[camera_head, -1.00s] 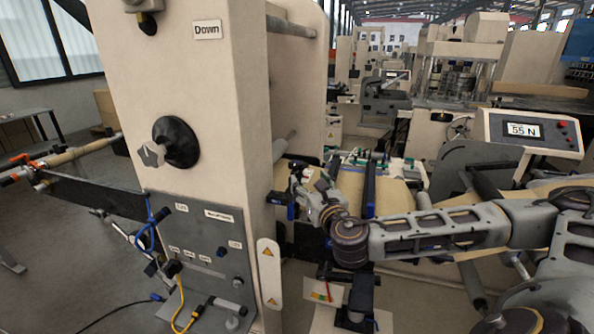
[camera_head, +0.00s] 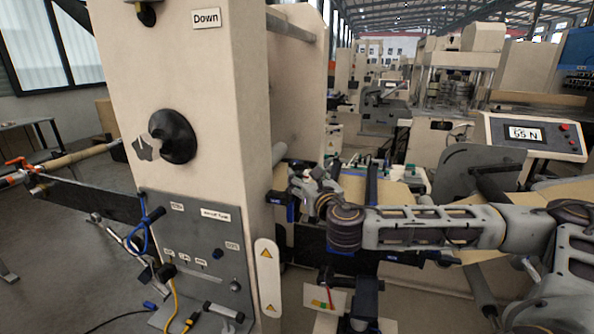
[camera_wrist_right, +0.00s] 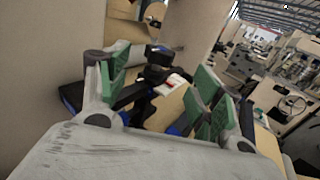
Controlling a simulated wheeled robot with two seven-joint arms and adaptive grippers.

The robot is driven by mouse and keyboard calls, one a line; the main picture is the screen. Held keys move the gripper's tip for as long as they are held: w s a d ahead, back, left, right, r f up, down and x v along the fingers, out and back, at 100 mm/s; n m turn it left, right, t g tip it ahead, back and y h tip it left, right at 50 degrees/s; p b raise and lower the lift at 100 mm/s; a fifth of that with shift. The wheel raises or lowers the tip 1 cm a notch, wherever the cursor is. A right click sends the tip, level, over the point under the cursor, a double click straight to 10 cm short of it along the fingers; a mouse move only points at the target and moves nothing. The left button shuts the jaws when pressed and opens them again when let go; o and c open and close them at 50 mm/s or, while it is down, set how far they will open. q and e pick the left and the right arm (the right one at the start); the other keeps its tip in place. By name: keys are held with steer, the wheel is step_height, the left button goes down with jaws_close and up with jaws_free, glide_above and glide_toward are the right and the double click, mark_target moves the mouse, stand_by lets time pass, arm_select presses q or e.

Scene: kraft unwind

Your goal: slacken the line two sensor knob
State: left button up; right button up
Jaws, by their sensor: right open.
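My right gripper (camera_head: 304,178) is beside the right face of the beige machine post, partly hidden by my own wrist. In the right wrist view the gripper (camera_wrist_right: 162,88) is open, with its green-padded fingers apart and nothing held. A black sensor-like part with a knob-shaped top (camera_wrist_right: 158,54) shows between and beyond the fingers, apart from them. A white and red label (camera_wrist_right: 171,84) is just below it. I cannot tell for sure whether this is the line two sensor knob. My left gripper is not in view.
The beige post (camera_head: 195,70) carries a large black knob (camera_head: 172,137) and a grey panel (camera_head: 200,245) with cables. A tension display (camera_head: 525,134) reading 55 N stands at the right. Brown web (camera_head: 395,193) and dark rails lie around my right arm, leaving tight room.

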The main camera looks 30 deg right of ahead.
mark_target(299, 167)
steer(key=shift+x, duration=0.8)
steer(key=shift+w+d+r+p, duration=0.15)
steer(key=shift+w+p, duration=0.25)
steer(key=shift+w, duration=0.35)
steer(key=shift+w+d, duration=0.1)
steer(key=shift+w, duration=0.3)
steer(key=shift+p+x, duration=0.3)
steer(key=shift+x, duration=0.85)
steer(key=shift+w+d, duration=0.2)
steer(key=shift+w, duration=0.75)
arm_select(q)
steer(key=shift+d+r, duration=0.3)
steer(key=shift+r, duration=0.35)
arm_select(e)
steer(key=shift+d, duration=0.1)
steer(key=c, duration=1)
